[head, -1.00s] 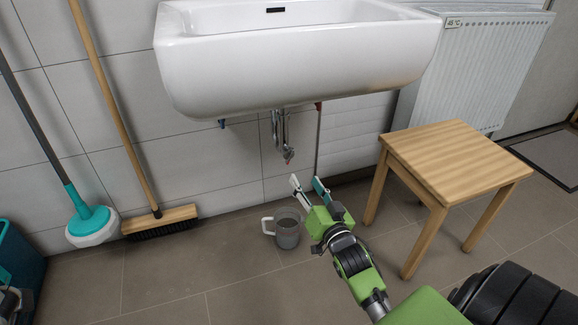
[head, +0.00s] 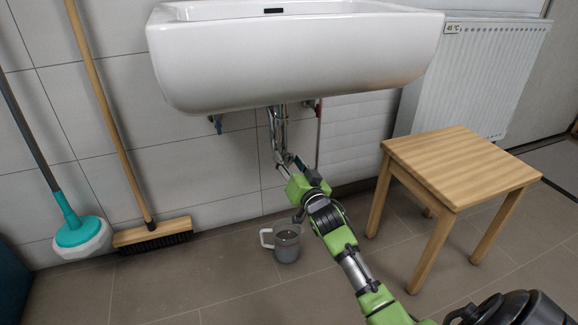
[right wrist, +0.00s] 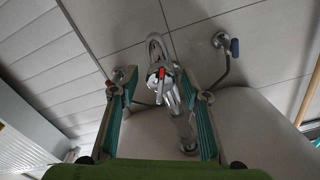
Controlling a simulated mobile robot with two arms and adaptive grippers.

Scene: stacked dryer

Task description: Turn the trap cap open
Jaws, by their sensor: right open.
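The chrome trap (head: 278,130) hangs from the underside of the white sink. In the right wrist view the trap cap (right wrist: 155,78), with a red mark on it, faces me between the two fingers. My right gripper (head: 288,162) is just below the trap, angled up at it. In the right wrist view the gripper (right wrist: 162,95) is open, one teal-padded finger on each side of the cap, with gaps showing on both sides. In the head view the gripper hides the cap. My left gripper is out of view.
A grey mug (head: 287,243) stands on the floor below the trap, close beside my right arm. A wooden stool (head: 455,165) is to the right. The sink (head: 290,60) overhangs the gripper. A broom (head: 152,233) and a mop (head: 82,233) lean at the left.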

